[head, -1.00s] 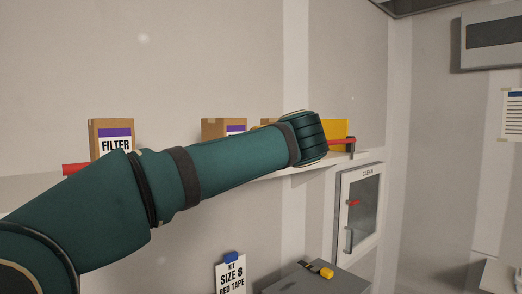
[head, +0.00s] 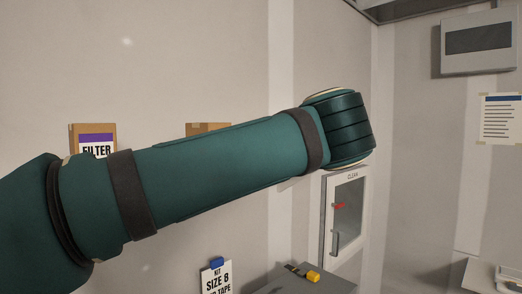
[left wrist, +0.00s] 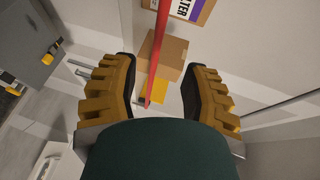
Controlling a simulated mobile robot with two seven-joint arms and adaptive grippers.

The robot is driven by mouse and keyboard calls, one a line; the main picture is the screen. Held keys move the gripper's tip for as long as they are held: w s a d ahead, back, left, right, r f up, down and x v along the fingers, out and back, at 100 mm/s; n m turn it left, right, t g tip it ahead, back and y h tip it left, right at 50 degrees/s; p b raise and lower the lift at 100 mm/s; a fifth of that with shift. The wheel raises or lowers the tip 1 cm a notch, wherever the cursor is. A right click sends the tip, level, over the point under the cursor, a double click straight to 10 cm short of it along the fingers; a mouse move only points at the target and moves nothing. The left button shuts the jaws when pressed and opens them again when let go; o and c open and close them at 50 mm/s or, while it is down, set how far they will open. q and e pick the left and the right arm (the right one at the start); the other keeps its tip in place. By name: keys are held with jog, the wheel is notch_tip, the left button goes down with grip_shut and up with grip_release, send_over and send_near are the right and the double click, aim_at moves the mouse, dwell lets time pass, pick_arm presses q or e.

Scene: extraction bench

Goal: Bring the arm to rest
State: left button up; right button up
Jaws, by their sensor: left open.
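My left arm (head: 215,175) comes in from the left in the head view and stretches across the middle, up to the right. Its gripper is hidden behind the arm there. In the left wrist view my left gripper (left wrist: 160,90) is open, its two yellow-brown fingers apart. A cardboard box (left wrist: 168,58), a yellow box (left wrist: 158,90) and a long red bar (left wrist: 158,45) show beyond and between the fingers. I cannot see any contact with them. My right gripper is in neither view.
A FILTER box (head: 93,138) and another cardboard box (head: 205,128) show behind my arm. A cabinet marked CLEAN (head: 346,215) hangs on the wall at right. A grey case (head: 305,280) with a yellow item (head: 313,276) and a SIZE 8 sign (head: 217,277) are below.

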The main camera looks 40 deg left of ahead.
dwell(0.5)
